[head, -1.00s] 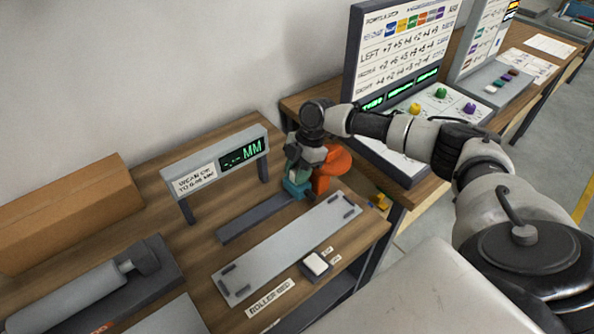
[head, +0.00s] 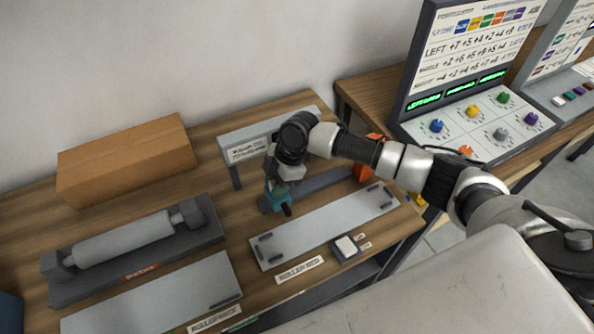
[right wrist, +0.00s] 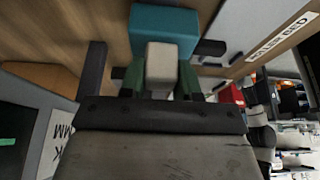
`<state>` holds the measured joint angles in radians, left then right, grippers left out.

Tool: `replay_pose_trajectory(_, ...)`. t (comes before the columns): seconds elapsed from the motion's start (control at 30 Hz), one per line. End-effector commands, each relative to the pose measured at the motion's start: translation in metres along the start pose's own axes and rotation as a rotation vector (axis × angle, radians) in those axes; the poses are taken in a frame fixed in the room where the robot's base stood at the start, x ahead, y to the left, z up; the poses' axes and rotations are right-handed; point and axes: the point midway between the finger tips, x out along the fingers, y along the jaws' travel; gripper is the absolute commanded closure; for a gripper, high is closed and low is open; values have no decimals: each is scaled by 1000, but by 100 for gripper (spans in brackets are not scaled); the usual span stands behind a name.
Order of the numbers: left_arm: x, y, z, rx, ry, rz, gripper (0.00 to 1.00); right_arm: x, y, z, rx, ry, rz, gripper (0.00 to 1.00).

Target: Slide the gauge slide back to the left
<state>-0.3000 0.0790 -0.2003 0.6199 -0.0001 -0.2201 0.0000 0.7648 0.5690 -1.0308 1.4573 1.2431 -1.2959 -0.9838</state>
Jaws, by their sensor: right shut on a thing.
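The gauge slide is a teal block (head: 276,197) at the left end of a dark rail (head: 325,181) on the wooden bench. My right gripper (head: 284,182) is over it from above, its fingertips partly hidden by my wrist in the head view. In the right wrist view, the two fingers close on the grey grip (right wrist: 162,62) that stands on the teal block (right wrist: 165,25). An orange block (head: 364,172) stands at the rail's right end, apart from the slide. My left gripper is not in view.
A grey roller-bed plate (head: 325,228) and a small button box (head: 345,247) lie in front. A roller (head: 130,240) and a cardboard box (head: 125,160) are left.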

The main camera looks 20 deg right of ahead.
Motion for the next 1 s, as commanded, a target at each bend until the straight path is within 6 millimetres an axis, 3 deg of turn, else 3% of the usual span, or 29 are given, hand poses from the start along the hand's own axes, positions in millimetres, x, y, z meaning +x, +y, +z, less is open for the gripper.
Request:
replay_pose_trajectory(0.13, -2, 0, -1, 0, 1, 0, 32, 4, 0, -11, 0, 1, -2, 100)
replay_pose_trajectory(0.5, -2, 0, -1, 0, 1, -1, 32, 6, 0, -14, 0, 4, -2, 100)
replay_pose_trajectory(0.53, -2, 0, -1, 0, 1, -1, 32, 6, 0, -14, 0, 4, -2, 67)
replay_pose_trajectory(0.7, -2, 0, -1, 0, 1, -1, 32, 6, 0, -14, 0, 2, -1, 43)
replay_pose_trajectory(1.0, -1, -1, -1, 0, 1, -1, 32, 3, 0, -12, 0, 1, 0, 43)
